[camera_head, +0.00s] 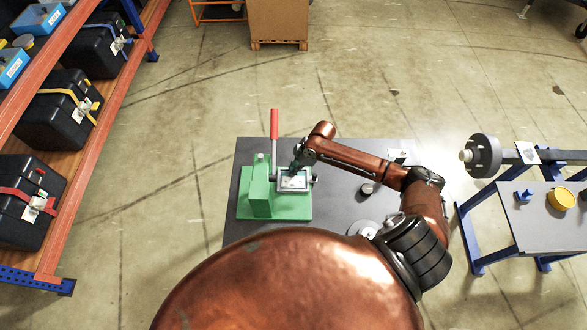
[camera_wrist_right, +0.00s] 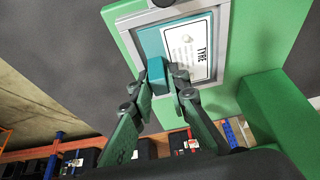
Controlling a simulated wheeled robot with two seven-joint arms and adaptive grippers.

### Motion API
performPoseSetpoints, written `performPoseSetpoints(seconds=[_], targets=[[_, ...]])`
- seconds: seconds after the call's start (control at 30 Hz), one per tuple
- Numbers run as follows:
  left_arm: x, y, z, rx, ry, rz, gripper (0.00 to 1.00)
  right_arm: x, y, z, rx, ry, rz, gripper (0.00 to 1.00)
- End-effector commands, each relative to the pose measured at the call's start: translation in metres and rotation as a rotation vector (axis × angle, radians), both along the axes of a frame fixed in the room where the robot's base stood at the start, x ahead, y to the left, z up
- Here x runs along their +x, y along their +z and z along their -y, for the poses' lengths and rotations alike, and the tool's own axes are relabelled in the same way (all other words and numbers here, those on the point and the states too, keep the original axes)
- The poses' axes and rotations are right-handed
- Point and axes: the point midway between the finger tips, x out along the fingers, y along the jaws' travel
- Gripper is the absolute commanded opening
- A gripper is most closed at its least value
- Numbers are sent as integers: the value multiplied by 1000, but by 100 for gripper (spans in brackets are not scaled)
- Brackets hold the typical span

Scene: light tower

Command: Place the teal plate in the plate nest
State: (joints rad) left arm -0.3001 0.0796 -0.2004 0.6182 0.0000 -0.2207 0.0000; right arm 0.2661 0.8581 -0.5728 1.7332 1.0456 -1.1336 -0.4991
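The teal plate (camera_wrist_right: 152,42), with a white printed label, lies within the grey-framed plate nest (camera_wrist_right: 226,50) on the green fixture. In the head view the nest (camera_head: 282,188) shows as a pale frame, partly covered by my right gripper (camera_head: 298,168). In the right wrist view my right gripper (camera_wrist_right: 166,84) has its two fingers on either side of a raised teal block on the plate, and they look closed on it. I cannot tell whether the plate is fully down in the frame. My left gripper is not in view.
The green fixture (camera_head: 260,190) has a red lever (camera_head: 274,124) standing upright and sits on a dark table (camera_head: 340,205). A small dark round part (camera_head: 367,189) lies to the right. Shelves with black cases (camera_head: 58,110) stand left; a blue-legged stand (camera_head: 545,222) stands right.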

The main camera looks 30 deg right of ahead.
Motion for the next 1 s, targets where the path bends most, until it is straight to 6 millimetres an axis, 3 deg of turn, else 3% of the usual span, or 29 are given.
performPoseSetpoints(seconds=[0.17,0.57,1.0], targets=[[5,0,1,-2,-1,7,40,0,0,0,0,0,0,30],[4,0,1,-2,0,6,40,-1,8,3,-1,0,2,30],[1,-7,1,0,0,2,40,-18,86,30,-2,0,1,30]])
